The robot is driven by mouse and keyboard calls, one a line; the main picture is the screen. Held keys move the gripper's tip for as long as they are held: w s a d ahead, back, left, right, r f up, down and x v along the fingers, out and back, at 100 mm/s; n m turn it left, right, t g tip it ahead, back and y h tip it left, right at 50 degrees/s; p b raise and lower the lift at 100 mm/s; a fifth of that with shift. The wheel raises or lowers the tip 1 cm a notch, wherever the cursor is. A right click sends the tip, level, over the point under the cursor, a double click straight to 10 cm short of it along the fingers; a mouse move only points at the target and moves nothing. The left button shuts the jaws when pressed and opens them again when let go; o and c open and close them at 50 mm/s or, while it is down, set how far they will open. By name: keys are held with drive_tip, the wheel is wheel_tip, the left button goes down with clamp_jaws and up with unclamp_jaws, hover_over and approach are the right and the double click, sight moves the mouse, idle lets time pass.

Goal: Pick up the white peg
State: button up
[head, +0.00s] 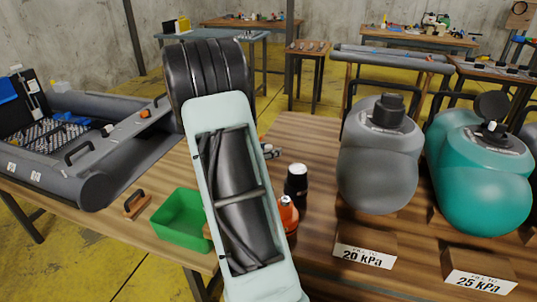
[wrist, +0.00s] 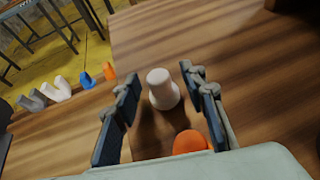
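The white peg (wrist: 162,88) stands upright on the wooden table in the wrist view. It has a rounded top and a wider base. My gripper (wrist: 160,76) is open, with one dark finger to the left of the peg and one to the right. Gaps show between the peg and both fingers, so it is not held. How far the fingertips are above the table I cannot tell. In the head view my arm hides the gripper, and I cannot make out the white peg there.
An orange object (wrist: 190,142) sits close to the peg, near the right finger. Blue (wrist: 85,80) and orange (wrist: 110,73) pegs stand farther left. In the head view, a green bin (head: 180,222), a dark cylinder (head: 296,182) and a grey inflated form (head: 378,160) flank my arm.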

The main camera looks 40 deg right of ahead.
drive_tip(key=shift+w+d+f, duration=0.1)
drive_tip(key=shift+d, duration=0.2)
drive_tip(key=shift+c, duration=0.7)
clamp_jaws()
